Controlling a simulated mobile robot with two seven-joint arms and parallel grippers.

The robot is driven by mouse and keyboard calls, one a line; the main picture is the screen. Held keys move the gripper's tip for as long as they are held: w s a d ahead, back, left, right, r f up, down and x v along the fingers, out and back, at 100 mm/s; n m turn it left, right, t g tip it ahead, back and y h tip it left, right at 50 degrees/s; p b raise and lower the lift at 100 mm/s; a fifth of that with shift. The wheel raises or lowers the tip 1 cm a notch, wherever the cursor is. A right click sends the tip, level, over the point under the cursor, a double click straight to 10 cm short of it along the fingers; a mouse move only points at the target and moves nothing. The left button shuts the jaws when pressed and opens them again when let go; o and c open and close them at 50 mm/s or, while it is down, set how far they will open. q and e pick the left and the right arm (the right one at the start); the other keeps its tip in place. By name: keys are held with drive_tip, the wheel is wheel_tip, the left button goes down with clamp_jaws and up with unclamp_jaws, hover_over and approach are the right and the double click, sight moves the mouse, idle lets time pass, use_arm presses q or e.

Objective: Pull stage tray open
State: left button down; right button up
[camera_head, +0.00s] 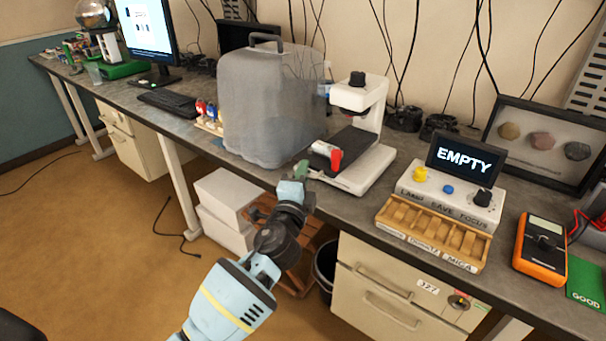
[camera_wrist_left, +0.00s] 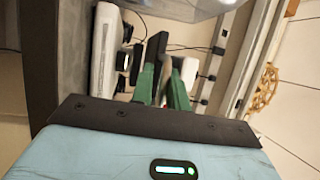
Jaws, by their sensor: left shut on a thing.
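A white microscope (camera_head: 361,100) stands on the bench in the head view. Its black stage tray (camera_head: 352,140) lies low on the white base, under the microscope head. A small white and red cylinder (camera_head: 335,158) sits at the tray's front left. My left gripper (camera_head: 301,169) reaches up from below to the front left of the microscope, at the bench's front edge. In the left wrist view its green fingers (camera_wrist_left: 161,88) are close together, shut on a narrow part at the tray's front; the exact grip is hard to see. My right gripper is not in view.
A grey covered case (camera_head: 267,100) stands close left of the microscope. To the right are a control box with an "EMPTY" screen (camera_head: 465,159), a wooden slotted rack (camera_head: 432,231) and an orange meter (camera_head: 540,247). Drawers (camera_head: 385,288) sit below the bench.

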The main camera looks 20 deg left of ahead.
use_arm(q)
drive_tip(key=shift+w+r, duration=0.2)
drive_tip(key=shift+r, duration=0.45)
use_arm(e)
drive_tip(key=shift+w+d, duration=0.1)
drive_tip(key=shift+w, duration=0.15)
use_arm(q)
drive_tip(key=c, duration=1.6)
unclamp_jaws()
drive_tip(key=shift+o, duration=0.3)
drive_tip(key=shift+s+f, duration=0.1)
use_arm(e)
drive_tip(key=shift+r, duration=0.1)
use_arm(q)
drive_tip(key=shift+s+f, duration=0.15)
drive_tip(key=shift+f, duration=0.15)
drive_tip(key=s+f, duration=0.1)
drive_tip(key=s, duration=0.6)
drive_tip(key=shift+s+d, duration=0.15)
drive_tip(key=shift+s, duration=0.1)
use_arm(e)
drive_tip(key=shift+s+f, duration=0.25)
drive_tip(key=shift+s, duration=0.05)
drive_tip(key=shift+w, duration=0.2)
